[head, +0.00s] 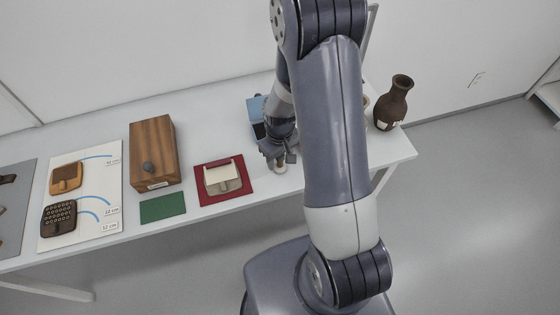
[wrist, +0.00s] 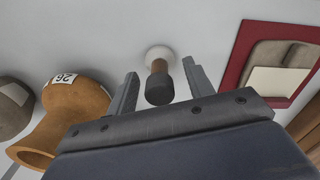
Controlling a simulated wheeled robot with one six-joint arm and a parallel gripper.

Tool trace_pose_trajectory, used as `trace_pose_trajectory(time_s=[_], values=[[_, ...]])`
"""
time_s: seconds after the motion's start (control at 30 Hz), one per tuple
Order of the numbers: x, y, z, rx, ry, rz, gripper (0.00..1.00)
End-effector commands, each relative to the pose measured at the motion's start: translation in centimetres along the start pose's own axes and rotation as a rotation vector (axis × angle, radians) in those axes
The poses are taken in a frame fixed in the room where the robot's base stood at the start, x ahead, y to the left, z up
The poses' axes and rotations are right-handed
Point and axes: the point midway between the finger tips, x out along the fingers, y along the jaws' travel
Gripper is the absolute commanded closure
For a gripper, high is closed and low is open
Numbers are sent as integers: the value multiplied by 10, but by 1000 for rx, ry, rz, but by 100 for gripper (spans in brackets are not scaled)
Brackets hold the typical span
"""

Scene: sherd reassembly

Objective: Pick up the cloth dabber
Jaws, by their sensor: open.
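The cloth dabber (wrist: 159,82) stands between my open fingers in the wrist view, with a dark grey cap, a brown handle and a pale round cloth end against the table. In the head view its pale end (head: 281,169) shows just below my gripper (head: 279,158), and the rest is hidden by the gripper. In the wrist view my gripper (wrist: 158,88) has one finger on each side of the dabber, with a visible gap on both sides.
A red mat (head: 208,196) with a pale pouch-like piece lies left of the dabber. A blue box (head: 256,107) stands behind my wrist. A dark brown vase (head: 394,103) stands at the right end. An orange-brown pot (wrist: 68,112) numbered 26 is near my gripper. A green mat (head: 162,207) lies bare.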

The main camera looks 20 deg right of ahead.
Motion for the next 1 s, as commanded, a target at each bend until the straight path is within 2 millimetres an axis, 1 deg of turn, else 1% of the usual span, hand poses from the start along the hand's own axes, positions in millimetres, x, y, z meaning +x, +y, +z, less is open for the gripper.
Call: trace_pose_trajectory(time_s=[0.03,0.17,0.43,1.0], values=[[6,0,1,0,-3,-1,50],[13,0,0,0,-1,0,50],[14,0,0,0,1,0,51],[14,0,0,0,1,0,98]])
